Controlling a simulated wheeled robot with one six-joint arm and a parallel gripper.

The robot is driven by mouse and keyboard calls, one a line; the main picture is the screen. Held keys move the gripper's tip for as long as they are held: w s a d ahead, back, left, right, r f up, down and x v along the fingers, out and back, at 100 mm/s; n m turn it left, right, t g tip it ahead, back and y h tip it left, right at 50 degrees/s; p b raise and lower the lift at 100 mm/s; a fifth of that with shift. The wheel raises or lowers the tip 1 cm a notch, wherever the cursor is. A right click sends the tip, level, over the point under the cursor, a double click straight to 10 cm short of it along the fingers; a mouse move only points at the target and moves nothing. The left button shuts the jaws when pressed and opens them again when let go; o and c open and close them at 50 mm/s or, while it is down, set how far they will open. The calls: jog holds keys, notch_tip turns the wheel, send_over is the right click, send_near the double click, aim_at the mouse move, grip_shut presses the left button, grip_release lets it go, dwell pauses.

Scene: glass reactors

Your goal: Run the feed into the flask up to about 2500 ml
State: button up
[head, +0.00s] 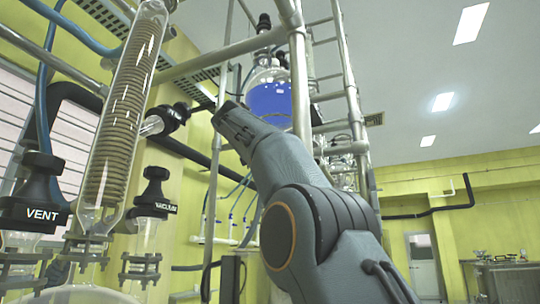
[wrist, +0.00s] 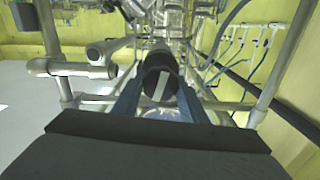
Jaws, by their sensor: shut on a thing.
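A round glass vessel (head: 269,100) with bright blue liquid hangs in the metal frame in the head view, behind and above my arm. Below the knob in the wrist view, clear glass with a bluish tint (wrist: 165,114) shows partly. My gripper (wrist: 160,88) is shut on a black knob (wrist: 161,70) with a pale stripe, one finger on each side. In the head view my arm hides the fingers and their hold. A clear glass flask (head: 75,294) shows only its top at the lower left. No volume marks can be read.
A coiled glass condenser (head: 126,105) stands at left, with black VENT (head: 43,212) and VACUUM (head: 155,200) valve knobs near it. Metal frame poles (head: 299,75) stand close to my arm. Pipes (wrist: 75,68) cross on the left in the wrist view.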

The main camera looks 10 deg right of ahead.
jog(key=shift+f, duration=0.15)
jog(key=o, duration=1.1)
jog(key=shift+c, duration=0.2)
jog(key=b+v, duration=0.2)
jog(key=v, duration=0.5)
jog(key=shift+s+a+b, duration=0.25)
jog(key=shift+s+b, duration=0.05)
jog(key=shift+b, duration=0.05)
